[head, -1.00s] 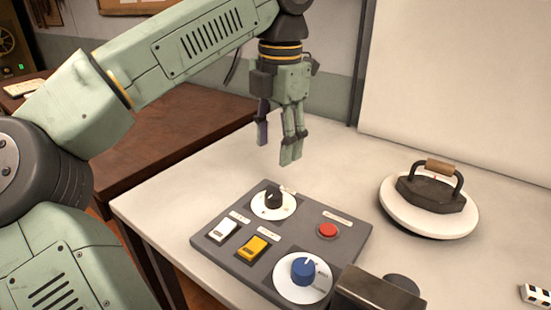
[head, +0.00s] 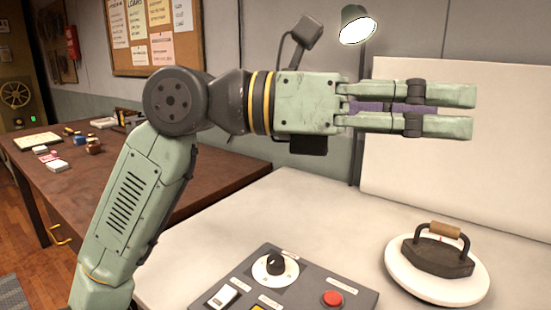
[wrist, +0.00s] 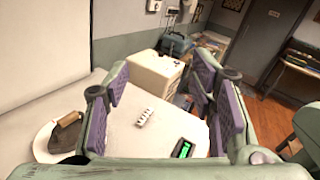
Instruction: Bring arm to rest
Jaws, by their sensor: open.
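My gripper (head: 470,110) is open and empty in the head view. It is held level in the air above the pale table (head: 340,240), with its fingers pointing right. My arm rises from the lower left and bends at the wrist end. In the wrist view the purple-padded fingers (wrist: 165,110) stand apart with nothing between them. The control panel (head: 320,284) lies on the table below my gripper, its lower part cut off by the frame.
An old iron (head: 440,258) rests on a white round stand (head: 412,284) at the right. A lamp (head: 357,24) hangs behind my gripper. A brown bench (head: 110,180) with small items stands at the left. A white panel (head: 400,180) stands behind the table.

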